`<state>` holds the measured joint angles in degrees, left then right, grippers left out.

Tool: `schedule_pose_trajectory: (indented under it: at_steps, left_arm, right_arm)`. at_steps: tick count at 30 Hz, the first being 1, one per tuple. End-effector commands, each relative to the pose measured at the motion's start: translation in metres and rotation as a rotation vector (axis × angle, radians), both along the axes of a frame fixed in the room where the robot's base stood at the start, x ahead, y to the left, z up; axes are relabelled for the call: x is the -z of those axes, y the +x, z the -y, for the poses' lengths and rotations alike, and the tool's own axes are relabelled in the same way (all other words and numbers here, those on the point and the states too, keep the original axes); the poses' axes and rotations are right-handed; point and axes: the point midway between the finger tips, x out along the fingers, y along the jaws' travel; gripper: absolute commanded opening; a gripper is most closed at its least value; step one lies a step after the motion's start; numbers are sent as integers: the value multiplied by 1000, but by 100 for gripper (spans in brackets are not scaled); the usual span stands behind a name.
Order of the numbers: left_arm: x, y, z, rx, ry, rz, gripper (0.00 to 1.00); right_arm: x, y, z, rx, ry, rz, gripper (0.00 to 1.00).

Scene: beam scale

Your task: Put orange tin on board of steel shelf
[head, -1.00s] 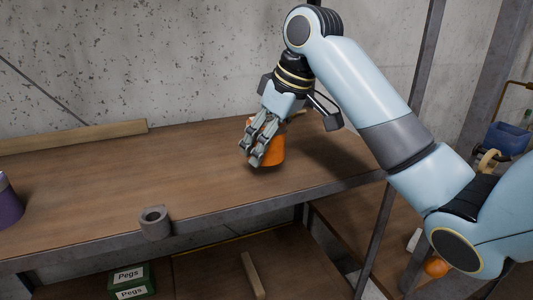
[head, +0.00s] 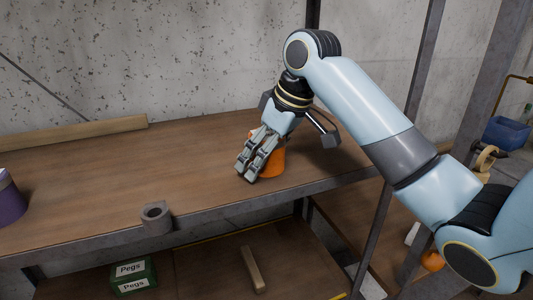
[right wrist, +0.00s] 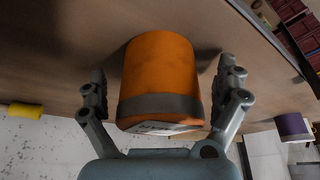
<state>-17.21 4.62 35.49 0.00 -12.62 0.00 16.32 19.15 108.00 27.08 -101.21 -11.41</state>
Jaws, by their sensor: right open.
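The orange tin (head: 272,161) stands on the brown upper board (head: 100,185) of the steel shelf, partly hidden behind my right gripper in the head view. My right gripper (head: 252,172) is open at the tin. In the right wrist view the orange tin (right wrist: 162,75), with a grey band, sits between the two open fingers (right wrist: 162,95). A gap shows on each side of it, so the fingers do not visibly touch it. The tin appears to rest on the board. My left gripper is not in view.
A purple tin (head: 9,200) stands at the board's left end. A grey ring-shaped holder (head: 156,217) is on the front edge. A wooden strip (head: 75,134) lies along the wall. A green pegs box (head: 133,276) and a wooden piece (head: 252,269) lie below. The board's middle is clear.

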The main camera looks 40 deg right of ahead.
Motion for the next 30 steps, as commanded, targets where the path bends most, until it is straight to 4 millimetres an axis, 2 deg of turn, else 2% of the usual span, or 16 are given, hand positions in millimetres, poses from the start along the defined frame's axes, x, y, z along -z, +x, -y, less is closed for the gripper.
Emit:
schedule_pose_trajectory:
  at_steps: [4, 8, 20, 22, 25, 30]
  left_arm:
    - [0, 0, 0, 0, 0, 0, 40]
    - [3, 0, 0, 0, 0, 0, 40]
    - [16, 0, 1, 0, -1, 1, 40]
    - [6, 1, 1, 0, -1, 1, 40]
    - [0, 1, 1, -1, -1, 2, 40]
    - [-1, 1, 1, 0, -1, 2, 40]
  right_arm:
    - [-2, 0, 0, 0, -1, 1, 100]
    - [-14, -3, 2, 0, -2, 4, 100]
    - [-92, -34, 14, 0, -4, 5, 100]
    - [-105, -39, 15, 0, -2, 0, 100]
    - [-113, -42, 16, 1, -2, 1, 100]
    - [-115, -44, 16, -1, 0, 0, 100]
